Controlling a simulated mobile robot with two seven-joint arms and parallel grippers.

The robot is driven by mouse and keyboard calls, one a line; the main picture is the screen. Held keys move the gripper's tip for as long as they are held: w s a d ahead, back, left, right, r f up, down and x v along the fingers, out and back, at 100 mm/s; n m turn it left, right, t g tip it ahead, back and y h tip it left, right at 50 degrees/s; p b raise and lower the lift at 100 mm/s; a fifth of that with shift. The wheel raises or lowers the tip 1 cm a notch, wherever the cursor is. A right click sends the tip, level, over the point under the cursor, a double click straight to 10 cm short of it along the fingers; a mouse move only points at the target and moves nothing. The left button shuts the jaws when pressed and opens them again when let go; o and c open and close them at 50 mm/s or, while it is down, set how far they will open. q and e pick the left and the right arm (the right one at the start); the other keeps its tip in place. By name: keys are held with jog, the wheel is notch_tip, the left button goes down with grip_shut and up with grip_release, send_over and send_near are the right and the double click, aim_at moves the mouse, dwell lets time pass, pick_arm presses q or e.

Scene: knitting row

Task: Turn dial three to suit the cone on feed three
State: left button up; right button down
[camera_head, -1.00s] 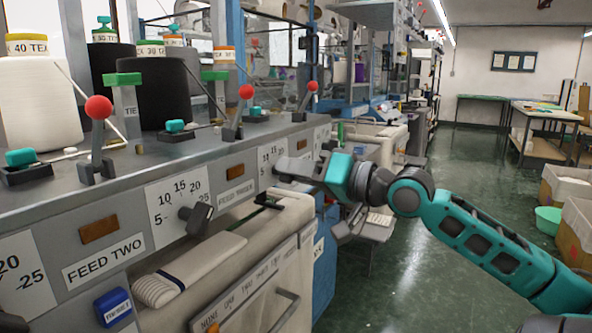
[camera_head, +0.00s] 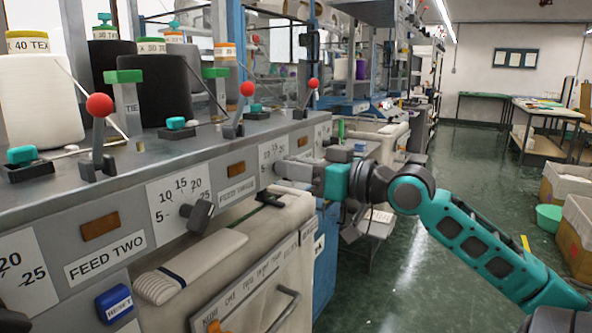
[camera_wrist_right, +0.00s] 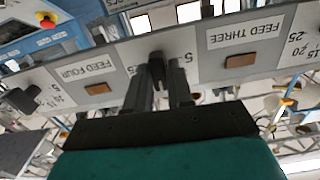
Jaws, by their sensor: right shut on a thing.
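Dial three's white number plate (camera_head: 267,153) is on the machine's front panel, just right of the FEED THREE label (camera_head: 237,190). My right gripper (camera_head: 280,168) is at this plate and covers the knob in the head view. In the right wrist view, which is upside down, its fingers (camera_wrist_right: 160,82) are shut on the dark knob of dial three (camera_wrist_right: 156,66). A 5 shows beside it; the knob's exact setting is hidden. Cones with banded tops stand on the machine, including a white 40 TEX cone (camera_head: 36,100) and a dark cone (camera_head: 160,90). I cannot tell which cone is on feed three. My left gripper is out of view.
Dial two (camera_head: 200,215) is left of the FEED THREE label. Red-ball levers (camera_head: 99,105) stand along the machine's top. A pale cabinet (camera_head: 260,250) with a handle sits below the panel.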

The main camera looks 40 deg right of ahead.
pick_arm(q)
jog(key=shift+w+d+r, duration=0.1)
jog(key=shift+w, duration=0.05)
pick_arm(e)
jog(key=shift+n, duration=0.3)
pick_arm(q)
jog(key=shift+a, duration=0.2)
pick_arm(e)
jog(key=c, duration=1.1)
grip_release()
jog(key=shift+s, duration=0.1)
pick_arm(q)
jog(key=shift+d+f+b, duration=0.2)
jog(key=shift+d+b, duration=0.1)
jog(key=shift+b, duration=0.25)
pick_arm(e)
jog(key=v, duration=1.2)
jog(key=shift+s+d, duration=0.1)
jog(key=shift+s, duration=0.3)
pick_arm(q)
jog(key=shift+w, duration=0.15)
